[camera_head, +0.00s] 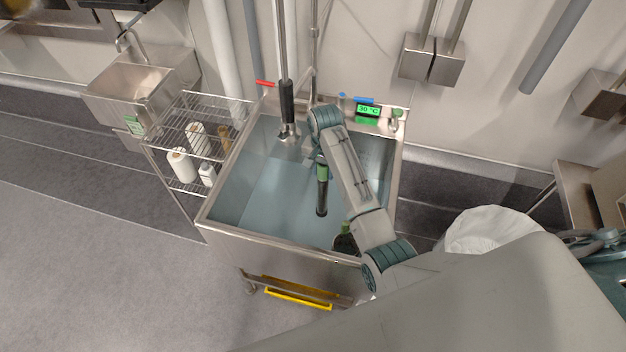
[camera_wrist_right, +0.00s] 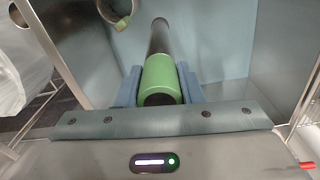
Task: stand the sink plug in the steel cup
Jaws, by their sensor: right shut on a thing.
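The sink plug (camera_head: 322,195) is a long dark tube with a green grip. My right gripper (camera_head: 319,160) is shut on the green grip and holds the plug over the steel sink. In the right wrist view the plug (camera_wrist_right: 160,45) points away between the blue-grey fingers. A small round holder (camera_head: 345,241) with green on it sits at the sink's front right, partly behind my arm. In the wrist view its ring (camera_wrist_right: 117,12) is cut off by the top edge; I take it for the steel cup but cannot be sure. My left gripper is not in view.
The steel sink (camera_head: 222,229) has raised walls around the plug. A black-handled spray pipe (camera_head: 287,100) hangs over its back. A wire rack (camera_head: 180,145) with bottles stands left, a white-lined bin (camera_head: 490,228) right. A green temperature display (camera_head: 368,110) is on the back rim.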

